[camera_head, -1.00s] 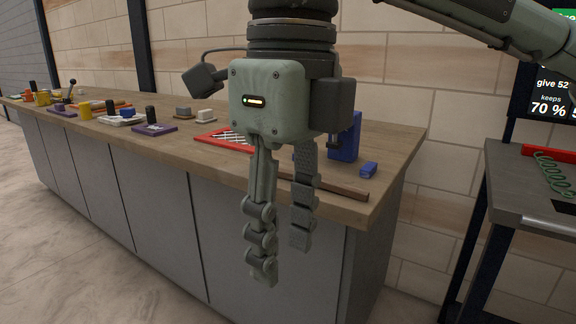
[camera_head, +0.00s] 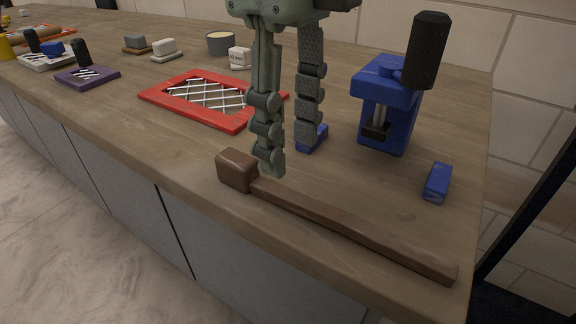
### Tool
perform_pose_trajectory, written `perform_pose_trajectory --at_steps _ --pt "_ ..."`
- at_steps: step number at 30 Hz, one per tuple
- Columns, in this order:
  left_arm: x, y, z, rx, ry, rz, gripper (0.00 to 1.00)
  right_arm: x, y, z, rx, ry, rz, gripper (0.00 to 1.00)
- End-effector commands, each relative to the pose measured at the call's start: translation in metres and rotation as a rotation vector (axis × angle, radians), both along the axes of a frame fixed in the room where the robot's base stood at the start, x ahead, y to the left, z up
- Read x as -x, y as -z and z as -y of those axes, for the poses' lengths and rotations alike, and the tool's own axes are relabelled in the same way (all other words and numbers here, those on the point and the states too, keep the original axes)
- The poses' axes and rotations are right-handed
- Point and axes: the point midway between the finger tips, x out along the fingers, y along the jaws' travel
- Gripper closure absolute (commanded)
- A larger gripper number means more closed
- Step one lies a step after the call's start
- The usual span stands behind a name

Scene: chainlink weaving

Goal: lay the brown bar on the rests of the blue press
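The brown bar (camera_head: 350,229) lies along the front edge of the wooden bench, with a thick block at its left end. The blue press (camera_head: 388,112) stands behind it, with a black upright handle. One small blue rest (camera_head: 437,182) lies right of the press. Another blue rest (camera_head: 312,138) is left of the press, partly hidden by my gripper. My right gripper (camera_head: 290,160) points down with its fingers apart and nothing between them. It is just behind the bar's thick end; I cannot tell whether a fingertip touches it. My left gripper is out of view.
A red frame (camera_head: 160,95) with a wire mesh lies left of the gripper. A purple block (camera_head: 88,77), pale blocks (camera_head: 165,47) and a round tin (camera_head: 220,43) stand farther left and back. The bench's front and right edges are close to the bar.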

Motion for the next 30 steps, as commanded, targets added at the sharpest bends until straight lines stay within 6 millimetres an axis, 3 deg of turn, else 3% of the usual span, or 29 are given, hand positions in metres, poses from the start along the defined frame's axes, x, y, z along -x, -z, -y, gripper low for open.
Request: perform_pose_trajectory --at_steps 15,24,30 --pt "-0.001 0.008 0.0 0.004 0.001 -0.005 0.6 -0.008 0.066 0.0 0.001 -0.001 -0.003 0.6" --pt "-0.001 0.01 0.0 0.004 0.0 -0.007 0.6 -0.008 0.073 -0.001 -0.001 -0.001 -0.002 0.6" --pt "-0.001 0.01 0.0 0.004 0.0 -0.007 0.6 -0.008 0.073 -0.001 -0.001 -0.001 -0.002 0.83"
